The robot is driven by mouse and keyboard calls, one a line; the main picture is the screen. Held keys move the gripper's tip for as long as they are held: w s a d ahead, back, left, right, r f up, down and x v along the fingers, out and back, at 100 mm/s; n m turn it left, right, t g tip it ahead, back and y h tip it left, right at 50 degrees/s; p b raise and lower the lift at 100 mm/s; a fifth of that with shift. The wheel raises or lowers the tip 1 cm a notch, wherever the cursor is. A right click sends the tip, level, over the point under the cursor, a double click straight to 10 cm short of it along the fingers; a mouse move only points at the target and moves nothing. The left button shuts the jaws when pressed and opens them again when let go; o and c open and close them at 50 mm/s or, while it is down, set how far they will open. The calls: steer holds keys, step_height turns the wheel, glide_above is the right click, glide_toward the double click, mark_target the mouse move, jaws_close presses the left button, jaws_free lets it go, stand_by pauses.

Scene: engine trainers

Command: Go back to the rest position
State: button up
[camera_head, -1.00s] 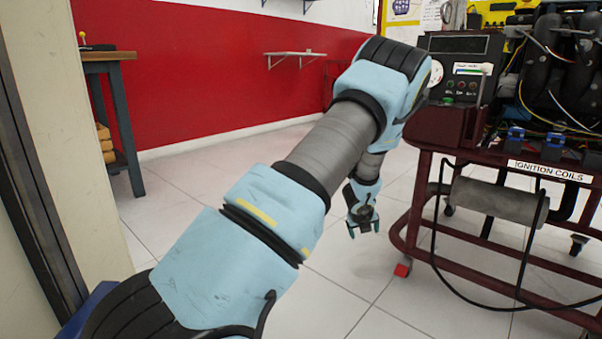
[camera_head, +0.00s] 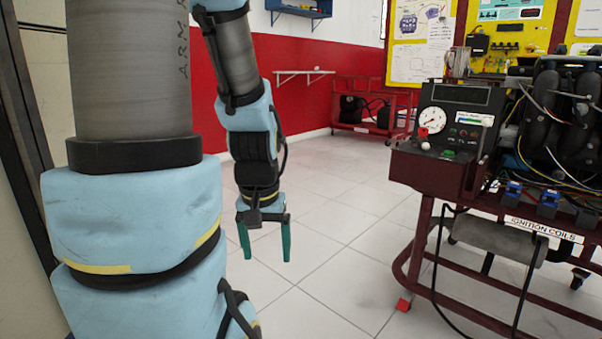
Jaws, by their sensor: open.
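My gripper (camera_head: 266,254) hangs from my folded arm left of the picture's middle, with its two green fingers pointing down. The fingers are spread apart with nothing between them, so the gripper is open and empty. It is above the tiled floor, clear of the engine trainer (camera_head: 432,172) on the right. My arm's upper part fills the left side and rises out of the top of the picture, hiding what lies behind it.
The trainer's dark red frame (camera_head: 420,236) stands at the right, with a gauge panel, wiring and an "IGNITION COILS" label. A red cart (camera_head: 376,106) stands at the back wall. A pale wall shelf (camera_head: 303,74) is at the back. The tiled floor (camera_head: 335,230) between is clear.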

step_height(320, 180, up, 37)
steer(key=p, duration=3.5)
steer(key=shift+w+p, duration=0.15)
steer(key=shift+p, duration=0.2)
steer(key=shift+f, duration=0.1)
